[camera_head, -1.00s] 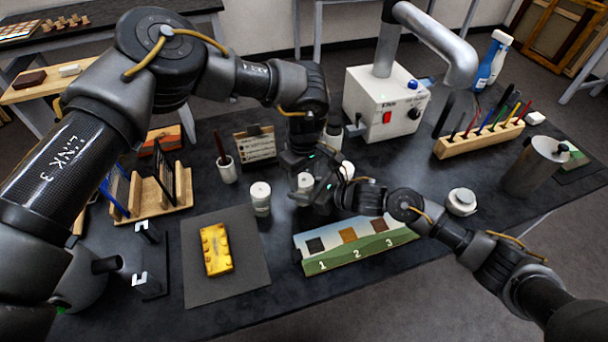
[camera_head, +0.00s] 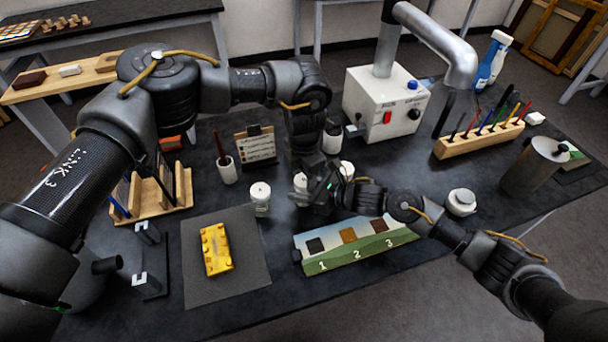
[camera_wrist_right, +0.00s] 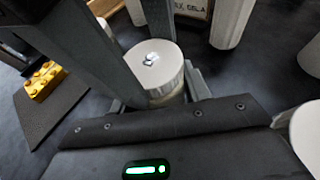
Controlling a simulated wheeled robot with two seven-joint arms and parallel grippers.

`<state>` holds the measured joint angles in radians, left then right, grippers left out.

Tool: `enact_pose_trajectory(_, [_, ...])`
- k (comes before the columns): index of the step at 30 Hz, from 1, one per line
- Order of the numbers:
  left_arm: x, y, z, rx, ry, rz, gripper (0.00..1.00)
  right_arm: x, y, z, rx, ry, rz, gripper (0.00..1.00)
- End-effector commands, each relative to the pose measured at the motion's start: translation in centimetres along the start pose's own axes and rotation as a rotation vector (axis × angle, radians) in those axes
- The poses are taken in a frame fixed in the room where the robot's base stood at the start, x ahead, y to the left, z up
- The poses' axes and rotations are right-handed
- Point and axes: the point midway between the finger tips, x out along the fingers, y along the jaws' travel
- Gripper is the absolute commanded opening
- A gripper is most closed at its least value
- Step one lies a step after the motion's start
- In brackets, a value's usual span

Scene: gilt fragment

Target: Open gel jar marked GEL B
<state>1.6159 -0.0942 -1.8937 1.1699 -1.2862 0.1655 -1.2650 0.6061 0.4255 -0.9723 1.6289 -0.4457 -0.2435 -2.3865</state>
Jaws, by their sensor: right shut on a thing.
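A jar with a white lid (camera_wrist_right: 155,68) stands between my right gripper's fingers in the right wrist view. The right gripper (camera_head: 318,198) is shut on this jar from the side, low on its body. My left gripper (camera_head: 318,180) comes down from above, its dark fingers apart beside and behind the lid; whether they touch it is unclear. In the head view the grippers largely hide the held jar, and its label is not readable. Another white-lidded jar (camera_head: 260,198) stands to the left, and a white lid (camera_head: 347,170) shows just behind the grippers.
A numbered swatch board (camera_head: 358,245) lies in front of the grippers. A yellow fragment (camera_head: 216,250) lies on a grey mat (camera_head: 255,270). A label card (camera_head: 256,147) stands behind, a white control box (camera_head: 385,103) at the back. A round white container (camera_head: 461,202) stands right.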

Motion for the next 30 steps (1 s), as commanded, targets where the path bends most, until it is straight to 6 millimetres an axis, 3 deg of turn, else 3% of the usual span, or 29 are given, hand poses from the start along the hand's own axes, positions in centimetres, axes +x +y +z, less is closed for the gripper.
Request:
enact_pose_trajectory(1, [0.0, -0.1, 0.1, 0.003, -0.001, -0.002, 0.53, 0.0, 0.0, 0.1, 0.0, -0.002, 0.0, 0.0])
enact_pose_trajectory(5, [0.0, -0.1, 0.1, 0.004, -0.001, -0.002, 0.68, 0.0, 0.0, 0.1, 0.0, -0.002, 0.0, 0.0])
enact_pose_trajectory(17, [-0.2, -0.4, 0.2, 0.009, -0.002, -0.008, 0.68, 0.0, -0.1, 0.2, 0.001, -0.003, -0.003, 0.0])
enact_pose_trajectory(27, [-4.2, -0.4, 0.3, 0.01, -0.006, -0.007, 0.68, 0.1, 0.0, 0.0, 0.001, 0.001, -0.001, 0.0])
enact_pose_trajectory(30, [-4.6, -0.3, 0.1, 0.008, -0.002, -0.005, 0.68, 0.0, 0.0, 0.0, 0.001, 0.0, -0.001, 0.0])
